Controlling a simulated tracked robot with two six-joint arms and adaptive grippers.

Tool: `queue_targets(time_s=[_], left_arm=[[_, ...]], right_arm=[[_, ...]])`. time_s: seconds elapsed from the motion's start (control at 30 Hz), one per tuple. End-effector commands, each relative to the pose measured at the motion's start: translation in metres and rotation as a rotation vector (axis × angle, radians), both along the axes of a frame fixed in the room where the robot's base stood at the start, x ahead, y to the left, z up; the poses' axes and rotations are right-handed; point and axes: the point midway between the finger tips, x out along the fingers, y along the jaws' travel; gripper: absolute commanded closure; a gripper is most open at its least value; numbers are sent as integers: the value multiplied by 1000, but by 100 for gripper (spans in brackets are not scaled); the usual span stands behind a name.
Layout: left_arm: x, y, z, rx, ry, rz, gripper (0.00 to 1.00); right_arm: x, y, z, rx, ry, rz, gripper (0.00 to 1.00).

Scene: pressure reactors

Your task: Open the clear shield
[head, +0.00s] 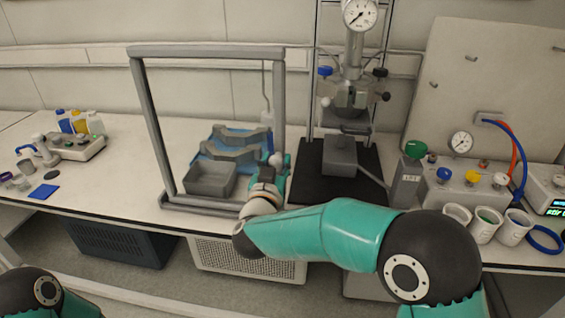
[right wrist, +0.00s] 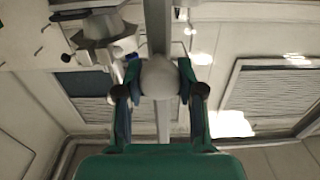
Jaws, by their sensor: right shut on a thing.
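The clear shield (head: 207,52) is a see-through panel in a grey frame, standing upright on the bench left of the reactor (head: 351,95). Its right post (head: 279,95) carries a pale round knob (head: 276,159). My right gripper (head: 272,172) is at this knob, low on the right post. In the right wrist view the fingers are shut on the white knob (right wrist: 160,78), with the grey post (right wrist: 158,25) behind it. The reactor stands apart from the shield's frame, with nothing of the shield in front of it. My left gripper is out of view.
A black base plate (head: 315,187) lies under the reactor. A gas panel (head: 468,187) and white cups (head: 485,224) stand right. A small device (head: 75,146) and bottles stand left.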

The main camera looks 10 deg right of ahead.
Motion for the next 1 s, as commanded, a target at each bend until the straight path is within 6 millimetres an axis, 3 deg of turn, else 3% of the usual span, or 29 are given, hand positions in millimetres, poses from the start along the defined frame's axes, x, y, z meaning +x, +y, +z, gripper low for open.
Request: queue_targets(time_s=[0.43, 0.47, 0.6, 1.0], left_arm=[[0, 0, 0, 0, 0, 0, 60], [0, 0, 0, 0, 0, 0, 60], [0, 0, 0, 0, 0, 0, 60], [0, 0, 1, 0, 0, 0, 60]], right_arm=[[1, -2, 1, 1, -3, -16, 100], [1, -2, 1, 1, -3, -16, 61], [1, -3, 1, 1, -3, -16, 37], [-3, -1, 1, 2, -2, -16, 37]])
